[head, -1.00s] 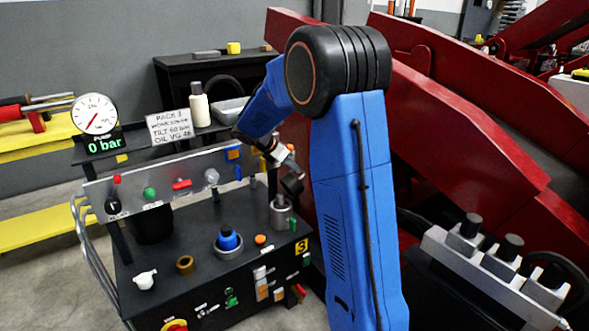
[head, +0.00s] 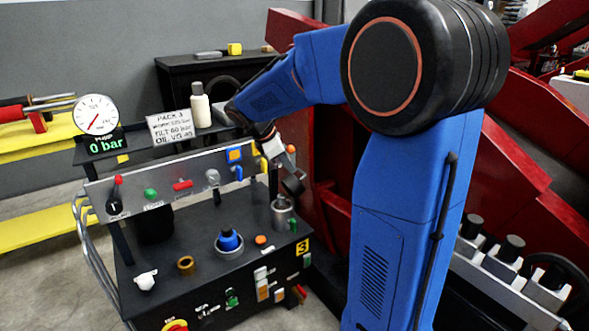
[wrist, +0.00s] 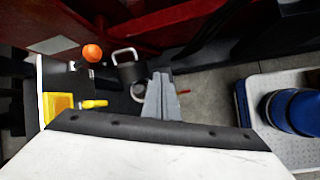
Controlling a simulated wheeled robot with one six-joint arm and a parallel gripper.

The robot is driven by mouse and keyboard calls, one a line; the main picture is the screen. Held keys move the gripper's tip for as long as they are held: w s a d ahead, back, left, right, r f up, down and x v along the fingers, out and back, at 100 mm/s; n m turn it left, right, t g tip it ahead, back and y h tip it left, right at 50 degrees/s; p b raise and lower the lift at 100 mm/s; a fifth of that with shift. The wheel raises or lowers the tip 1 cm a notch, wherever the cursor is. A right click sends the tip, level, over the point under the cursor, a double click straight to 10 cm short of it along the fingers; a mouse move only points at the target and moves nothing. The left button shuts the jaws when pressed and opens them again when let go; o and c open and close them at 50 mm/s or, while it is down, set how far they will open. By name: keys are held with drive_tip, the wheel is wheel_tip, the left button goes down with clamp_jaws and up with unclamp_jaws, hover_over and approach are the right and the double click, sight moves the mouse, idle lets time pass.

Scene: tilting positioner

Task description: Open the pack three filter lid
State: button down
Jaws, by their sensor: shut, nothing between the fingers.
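The pack three filter is a metal can (head: 281,216) at the right end of the dark bench top. Its dark lid (head: 293,186) stands tilted up above the can's right rim, and the can's mouth seems uncovered. In the wrist view the lid (wrist: 131,73) shows with a loop handle, beside the pale ring of the can (wrist: 138,93). My gripper (head: 277,160) is above and slightly left of the lid in the head view. Its grey fingers (wrist: 161,100) are together and empty. In the wrist view they partly cover the can; contact with the lid cannot be told.
A sloping panel (head: 130,190) with knobs and levers runs along the bench's back. An orange knob (wrist: 92,53) and a yellow handle (wrist: 94,104) are near the filter. A blue knob (head: 228,240) stands mid-bench. Red steel beams (head: 510,165) rise at right.

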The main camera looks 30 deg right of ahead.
drive_tip(key=s+a+m+t+y, duration=0.15)
drive_tip(key=s+a+m, duration=0.25)
drive_tip(key=s, duration=0.4)
drive_tip(key=s+a+f+m+t+y, duration=0.1)
drive_tip(key=s+a+m+y, duration=0.2)
drive_tip(key=s, duration=0.5)
drive_tip(key=s+a+m+t+y, duration=0.1)
drive_tip(key=s+a+m, duration=0.3)
drive_tip(key=s, duration=0.5)
drive_tip(key=w+d+r+n+g+h, duration=0.1)
drive_tip(key=w+d+n+h, duration=0.3)
drive_tip(key=w, duration=0.7)
drive_tip(key=w+d+n+g+h, duration=0.15)
drive_tip(key=w+n, duration=0.45)
drive_tip(key=w, duration=0.6)
drive_tip(key=w+d+r+n+g+h, duration=0.1)
drive_tip(key=w+d+n+h, duration=0.3)
drive_tip(key=w, duration=0.7)
drive_tip(key=n+y, duration=0.1)
approach(301, 172)
drive_tip(key=x, duration=0.5)
drive_tip(key=shift+f, duration=0.1)
drive_tip(key=shift+d+f, duration=0.35)
drive_tip(key=shift+d, duration=0.15)
